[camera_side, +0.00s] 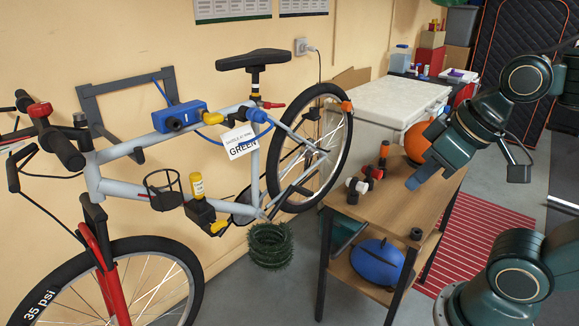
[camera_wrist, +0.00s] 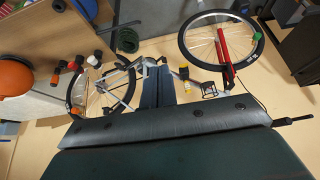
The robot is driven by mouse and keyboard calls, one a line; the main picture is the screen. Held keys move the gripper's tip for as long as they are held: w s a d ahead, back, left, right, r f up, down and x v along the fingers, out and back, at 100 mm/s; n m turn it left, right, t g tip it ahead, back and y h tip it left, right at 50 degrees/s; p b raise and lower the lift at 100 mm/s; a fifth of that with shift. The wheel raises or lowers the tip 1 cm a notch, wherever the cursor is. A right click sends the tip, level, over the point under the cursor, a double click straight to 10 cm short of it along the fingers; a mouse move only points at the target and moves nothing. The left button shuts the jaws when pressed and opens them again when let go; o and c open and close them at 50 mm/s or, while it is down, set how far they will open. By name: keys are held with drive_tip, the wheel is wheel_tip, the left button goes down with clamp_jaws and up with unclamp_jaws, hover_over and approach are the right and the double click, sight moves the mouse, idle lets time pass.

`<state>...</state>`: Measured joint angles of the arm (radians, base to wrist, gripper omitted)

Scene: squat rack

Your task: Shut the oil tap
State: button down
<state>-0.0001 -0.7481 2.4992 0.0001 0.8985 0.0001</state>
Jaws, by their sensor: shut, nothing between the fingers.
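A yellow bottle (camera_side: 197,185) with a pale label stands upright on a black block (camera_side: 200,210) on the bicycle's frame. A small yellow lever (camera_side: 219,227) sticks out low on the block's right; it looks like the oil tap, but I cannot tell its setting. In the wrist view the yellow-and-black bottle and block (camera_wrist: 184,75) show small, just right of my fingers. My gripper (camera_side: 413,184) is shut and empty, above the wooden table and well right of the block. Its blue fingers also show in the wrist view (camera_wrist: 158,72).
The bicycle (camera_side: 120,182) hangs on a wall rack. A blue box (camera_side: 180,115) with another yellow knob sits on its top tube. A card reading GREEN (camera_side: 240,142) hangs nearby. The wooden table (camera_side: 395,205) holds red-and-black fittings (camera_side: 367,180) and an orange ball (camera_side: 417,142).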

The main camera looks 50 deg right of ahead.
drive_tip(key=w+a+f+t, duration=0.1)
drive_tip(key=w+f, duration=0.1)
drive_tip(key=w, duration=1)
drive_tip(key=w+a+f+t, duration=0.1)
drive_tip(key=w, duration=1)
drive_tip(key=w+a+f, duration=0.2)
drive_tip(key=w+f, duration=0.6)
drive_tip(key=w+a+f+t, duration=0.1)
drive_tip(key=w+a+f, duration=0.1)
drive_tip(key=w+f, duration=0.6)
drive_tip(key=shift+w+a, duration=0.15)
drive_tip(key=shift+a, duration=0.1)
drive_tip(key=shift+w+f, duration=0.1)
approach(221, 220)
drive_tip(key=w+r+x, duration=0.1)
drive_tip(key=x, duration=0.4)
drive_tip(key=shift+s+f, duration=0.25)
drive_tip(key=shift+f, duration=0.55)
